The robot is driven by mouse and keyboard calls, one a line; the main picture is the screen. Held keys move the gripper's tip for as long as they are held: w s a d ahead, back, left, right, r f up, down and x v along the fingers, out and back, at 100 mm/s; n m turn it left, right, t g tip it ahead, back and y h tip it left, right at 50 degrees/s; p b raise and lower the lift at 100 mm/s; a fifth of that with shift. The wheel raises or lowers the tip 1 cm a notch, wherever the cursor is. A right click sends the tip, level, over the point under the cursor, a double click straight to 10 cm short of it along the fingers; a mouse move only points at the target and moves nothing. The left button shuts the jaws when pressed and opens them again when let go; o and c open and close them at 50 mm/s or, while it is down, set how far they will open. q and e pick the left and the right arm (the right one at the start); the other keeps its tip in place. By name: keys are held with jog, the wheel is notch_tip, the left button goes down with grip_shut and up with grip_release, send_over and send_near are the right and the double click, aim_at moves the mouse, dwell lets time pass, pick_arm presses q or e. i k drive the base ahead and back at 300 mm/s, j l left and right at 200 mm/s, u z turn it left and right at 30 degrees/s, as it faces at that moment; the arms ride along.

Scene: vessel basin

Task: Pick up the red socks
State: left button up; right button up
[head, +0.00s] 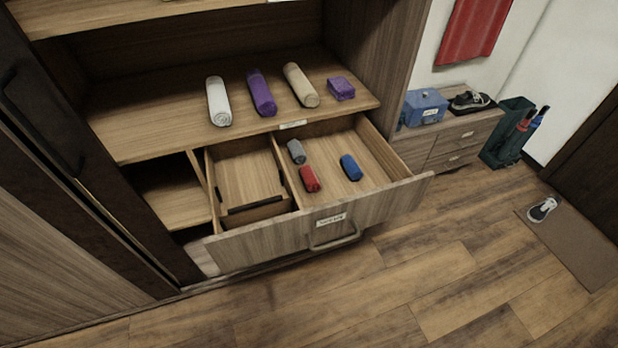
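The red socks (309,178) are a small rolled red bundle. They lie in the right compartment of an open drawer (290,238), near the divider on its left. A grey rolled bundle (297,151) lies just behind them and a blue one (351,167) to their right. Neither of my grippers shows in the head view.
On the shelf (170,137) above the drawer lie a white roll (218,101), a purple roll (261,93), a beige roll (301,85) and a folded purple bundle (341,88). A low cabinet (448,141) stands to the right. The wooden floor (400,290) in front is clear.

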aim_at(310, 180)
jog(key=i+l+u, duration=0.1)
jog(key=l, duration=1.7)
